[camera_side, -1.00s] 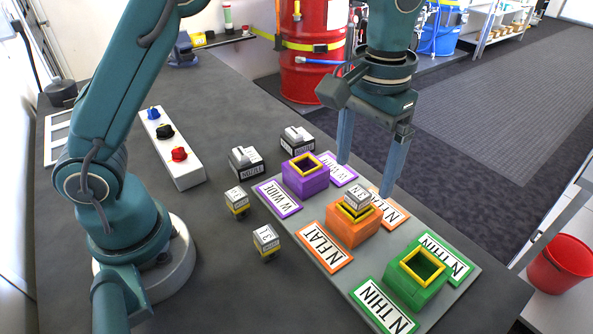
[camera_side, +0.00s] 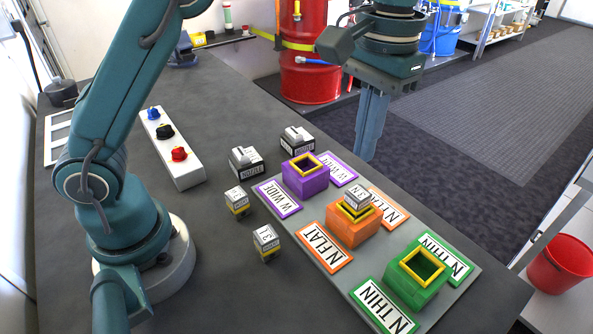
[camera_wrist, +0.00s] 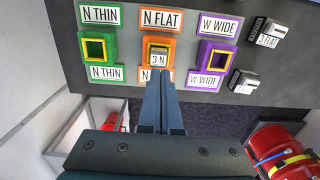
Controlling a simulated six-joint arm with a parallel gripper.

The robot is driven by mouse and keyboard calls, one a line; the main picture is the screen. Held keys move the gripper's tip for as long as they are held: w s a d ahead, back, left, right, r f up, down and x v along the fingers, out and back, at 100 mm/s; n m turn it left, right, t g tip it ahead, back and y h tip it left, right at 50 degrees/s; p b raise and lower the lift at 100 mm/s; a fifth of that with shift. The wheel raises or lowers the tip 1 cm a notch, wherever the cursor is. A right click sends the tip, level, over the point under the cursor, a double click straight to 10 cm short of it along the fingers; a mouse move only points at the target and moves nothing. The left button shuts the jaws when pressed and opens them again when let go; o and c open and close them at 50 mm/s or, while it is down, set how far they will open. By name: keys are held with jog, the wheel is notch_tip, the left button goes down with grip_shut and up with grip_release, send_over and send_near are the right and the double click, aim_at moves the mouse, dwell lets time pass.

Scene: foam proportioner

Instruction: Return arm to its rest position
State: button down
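My gripper (camera_side: 366,155) hangs beyond the far edge of the coloured sockets, apart from them, with its two fingers together and nothing seen between them. In the wrist view the gripper (camera_wrist: 162,73) also shows its fingers side by side, overlapping the orange N FLAT label in the picture. A grey block marked 3 N (camera_side: 357,200) sits in the orange socket (camera_side: 350,230). The purple socket (camera_side: 305,182) and the green socket (camera_side: 408,290) look empty.
Two small blocks (camera_side: 237,201) (camera_side: 266,240) and two larger grey-black blocks (camera_side: 246,161) (camera_side: 296,139) stand on the dark table. A white box with coloured knobs (camera_side: 178,170) is near my base. A red drum (camera_side: 310,70) stands behind the table.

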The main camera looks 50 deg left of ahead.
aim_at(359, 192)
jog(key=shift+w+d+f, duration=0.1)
jog(key=shift+f, duration=1.25)
jog(key=shift+w+f, duration=0.1)
jog(key=shift+f, duration=1.2)
jog(key=shift+f, duration=0.95)
dwell(1.1)
jog(key=shift+r, duration=0.1)
jog(key=shift+r, duration=2.95)
